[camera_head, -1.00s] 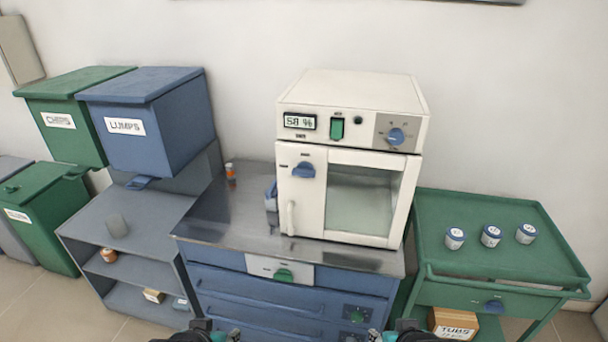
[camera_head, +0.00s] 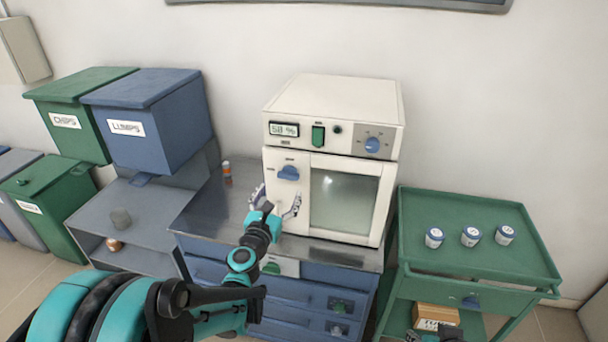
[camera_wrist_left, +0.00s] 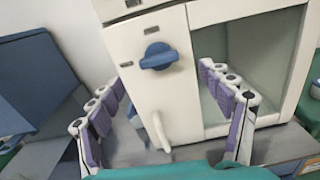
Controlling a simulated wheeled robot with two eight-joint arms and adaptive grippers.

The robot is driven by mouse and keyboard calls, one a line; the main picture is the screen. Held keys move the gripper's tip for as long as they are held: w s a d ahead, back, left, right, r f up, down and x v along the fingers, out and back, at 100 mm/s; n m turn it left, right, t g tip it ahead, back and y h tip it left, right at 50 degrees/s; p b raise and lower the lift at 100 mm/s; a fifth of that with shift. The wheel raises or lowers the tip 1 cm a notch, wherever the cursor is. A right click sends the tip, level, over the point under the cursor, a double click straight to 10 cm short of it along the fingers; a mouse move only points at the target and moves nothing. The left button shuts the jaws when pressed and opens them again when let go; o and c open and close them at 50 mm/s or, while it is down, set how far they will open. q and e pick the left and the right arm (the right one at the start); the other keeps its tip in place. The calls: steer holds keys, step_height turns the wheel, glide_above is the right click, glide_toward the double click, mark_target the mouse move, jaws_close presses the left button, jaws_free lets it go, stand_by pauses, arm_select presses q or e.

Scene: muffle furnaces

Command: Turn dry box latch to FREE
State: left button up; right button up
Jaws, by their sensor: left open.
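The white dry box (camera_head: 335,100) stands on the steel bench top. Its blue latch (camera_head: 288,173) is on the upper left of the door, its grip lying roughly sideways; the marks beside it are too small to read. In the left wrist view the latch (camera_wrist_left: 158,56) is ahead, above the white door handle (camera_wrist_left: 160,130). My left gripper (camera_head: 277,198) is open and empty in front of the door's left part, just below the latch and apart from it. A dark part of my right gripper (camera_head: 438,334) shows at the bottom edge; its jaws are not clear.
The box's glass window (camera_head: 343,202) is right of the latch. An orange-capped bottle (camera_head: 227,169) stands on the bench to the left. A green cart (camera_head: 478,205) with three small tubs stands at right. Blue and green bins (camera_head: 150,105) are at left.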

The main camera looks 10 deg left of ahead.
mark_target(287, 176)
arm_select(q)
steer(key=shift+n, duration=0.4)
steer(key=w+b, duration=0.1)
steer(key=w, duration=0.7)
steer(key=shift+f+b, duration=0.1)
steer(key=shift+b, duration=0.25)
steer(key=c, duration=1.2)
